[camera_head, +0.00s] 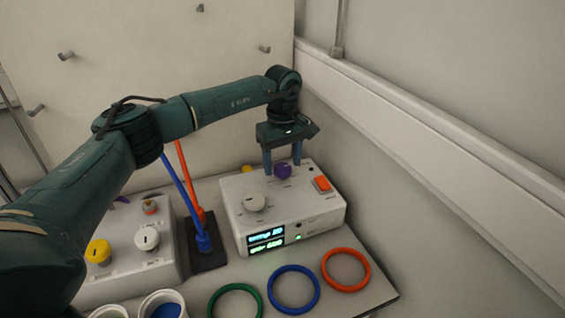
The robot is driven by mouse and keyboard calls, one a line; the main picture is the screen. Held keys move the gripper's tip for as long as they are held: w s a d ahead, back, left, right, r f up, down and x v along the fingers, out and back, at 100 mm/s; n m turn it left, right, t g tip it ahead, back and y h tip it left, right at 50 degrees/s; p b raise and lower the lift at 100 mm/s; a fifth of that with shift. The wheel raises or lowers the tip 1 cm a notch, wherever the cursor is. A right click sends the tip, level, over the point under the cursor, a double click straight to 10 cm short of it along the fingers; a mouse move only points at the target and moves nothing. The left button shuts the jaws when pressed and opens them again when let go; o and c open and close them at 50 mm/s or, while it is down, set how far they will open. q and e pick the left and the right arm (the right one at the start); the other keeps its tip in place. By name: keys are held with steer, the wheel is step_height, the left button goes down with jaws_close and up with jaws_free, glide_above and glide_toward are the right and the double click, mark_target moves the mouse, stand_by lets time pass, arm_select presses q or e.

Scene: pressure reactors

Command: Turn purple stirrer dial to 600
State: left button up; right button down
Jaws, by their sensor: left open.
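The purple stirrer dial (282,171) sits on top of a white control box (318,210), towards its back. My left gripper (282,167) points down over the box, with its two fingers apart, one on each side of the purple dial. I cannot tell whether the fingers touch it. A white dial (254,202) and an orange-red switch (322,184) share the box top. The front display (266,241) is lit in two lines; the upper reads something like "temp 20", the lower is hard to read. My right gripper is not in view.
A second white box (135,262) with yellow and white dials stands at left. Between the boxes, blue and orange rods rise from a dark base (207,257). Green, blue (293,289) and orange rings lie in front. A wall ledge (430,125) runs along the right.

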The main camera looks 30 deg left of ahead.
mark_target(283, 167)
arm_select(q)
step_height(283, 167, up, 12)
steer(key=shift+r, duration=0.15)
steer(key=shift+s, duration=0.1)
stand_by(0.6)
